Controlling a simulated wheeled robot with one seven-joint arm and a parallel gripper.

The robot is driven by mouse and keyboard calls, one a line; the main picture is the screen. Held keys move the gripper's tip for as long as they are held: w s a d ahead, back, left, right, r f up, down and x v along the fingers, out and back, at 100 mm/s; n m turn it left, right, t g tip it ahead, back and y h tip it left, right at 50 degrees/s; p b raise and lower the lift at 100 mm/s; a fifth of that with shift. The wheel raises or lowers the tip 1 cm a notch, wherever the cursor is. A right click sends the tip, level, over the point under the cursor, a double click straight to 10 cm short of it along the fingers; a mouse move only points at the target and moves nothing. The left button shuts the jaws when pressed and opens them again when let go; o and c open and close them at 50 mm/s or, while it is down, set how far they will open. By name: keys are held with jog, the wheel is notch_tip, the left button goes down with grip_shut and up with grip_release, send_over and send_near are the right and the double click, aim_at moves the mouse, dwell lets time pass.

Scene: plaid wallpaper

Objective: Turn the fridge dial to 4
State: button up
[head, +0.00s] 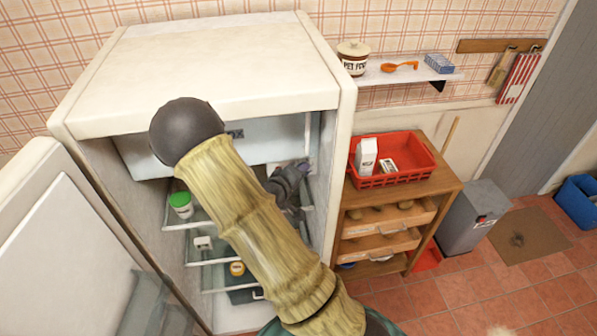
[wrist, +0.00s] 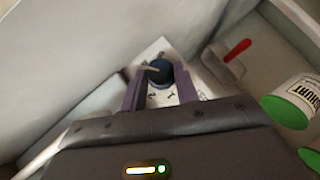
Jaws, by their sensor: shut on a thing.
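The fridge (head: 215,75) stands open in the head view, its door (head: 60,240) swung out to the left. My gripper (head: 302,168) is inside, by the upper right inner wall. In the wrist view my gripper's purple fingers (wrist: 160,88) are shut on the dark blue dial knob (wrist: 159,68), one on each side. A pale pointer on the knob points left in that picture. The white dial plate (wrist: 158,47) carries small numerals; a 1 and a 2 seem to show near the fingers. The others are partly hidden or too small to read. The dial is hidden in the head view.
In the wrist view a yoghurt tub (wrist: 293,103) with a green lid and a pale block with a red handle (wrist: 237,51) lie to the right. Glass shelves (head: 215,254) hold a green-lidded tub (head: 181,205). A wooden cabinet (head: 437,187) with a red basket stands right of the fridge.

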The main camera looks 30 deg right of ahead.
jog(key=y, duration=0.1)
jog(key=m+y, duration=0.1)
jog(key=shift+s+d+m+y, duration=0.2)
jog(key=shift+d+m+y, duration=0.1)
jog(key=shift+y, duration=0.1)
jog(key=shift+f, duration=0.1)
dwell(0.3)
jog(key=o, duration=1)
jog(key=shift+c, duration=0.2)
jog(key=shift+a+r, duration=0.15)
jog(key=shift+r, duration=0.1)
jog(key=b+v, duration=0.1)
jog(key=v, duration=1.6)
